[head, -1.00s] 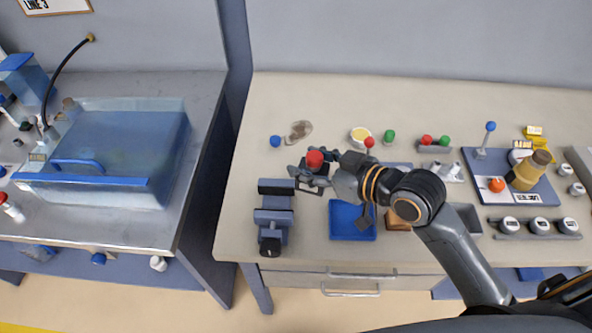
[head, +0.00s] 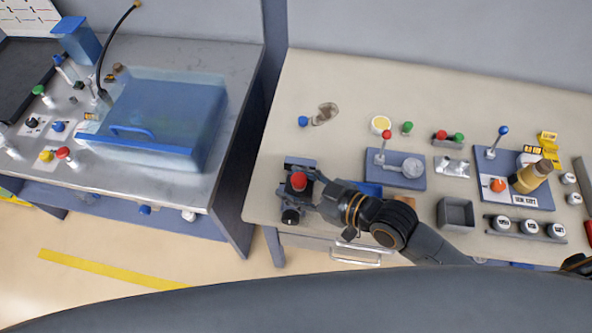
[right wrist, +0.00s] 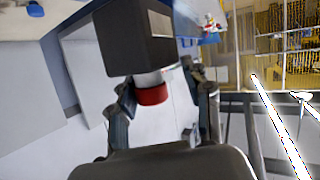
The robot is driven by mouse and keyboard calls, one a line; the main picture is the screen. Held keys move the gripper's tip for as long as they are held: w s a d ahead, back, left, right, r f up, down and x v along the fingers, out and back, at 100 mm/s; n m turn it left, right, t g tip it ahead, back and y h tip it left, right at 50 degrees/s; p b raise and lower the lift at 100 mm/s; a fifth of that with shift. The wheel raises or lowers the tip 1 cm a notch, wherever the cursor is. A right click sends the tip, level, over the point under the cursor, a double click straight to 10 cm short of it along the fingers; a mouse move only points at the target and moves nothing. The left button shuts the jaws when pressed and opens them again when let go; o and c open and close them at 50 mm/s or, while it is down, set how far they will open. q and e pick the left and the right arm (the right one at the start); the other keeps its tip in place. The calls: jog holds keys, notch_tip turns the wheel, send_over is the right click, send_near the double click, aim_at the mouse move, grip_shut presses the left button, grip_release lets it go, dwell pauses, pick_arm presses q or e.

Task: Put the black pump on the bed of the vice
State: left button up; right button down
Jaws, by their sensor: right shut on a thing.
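The black pump with its red cap (head: 298,181) is at the vice (head: 291,215), on the left part of the bench. In the right wrist view the pump shows as a black block (right wrist: 135,38) with a white neck and a red cap. My right gripper (head: 308,187) is shut on the pump, with a finger on either side of it. The pump and gripper hide much of the vice bed. I cannot tell whether the pump touches the bed. My left gripper is not in view.
A blue tray (head: 371,189) lies right of the vice, partly behind my right arm. A blue-grey plate with a red-topped lever (head: 387,135) stands behind it. A grey bin (head: 456,214) is further right. A blue-lidded tank (head: 160,120) stands on the left bench.

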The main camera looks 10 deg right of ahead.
jog(key=w+f+b, duration=0.3)
jog(key=b, duration=0.1)
jog(key=w+f+b, duration=0.3)
jog(key=f+b, duration=0.1)
jog(key=b, duration=0.1)
jog(key=w+d+f+b, duration=0.1)
jog(key=w+f+b, duration=0.2)
jog(key=f+b, duration=0.1)
jog(key=shift+w+f+b, duration=0.1)
jog(key=shift+w+b, duration=0.25)
jog(key=c, duration=0.6)
grip_release()
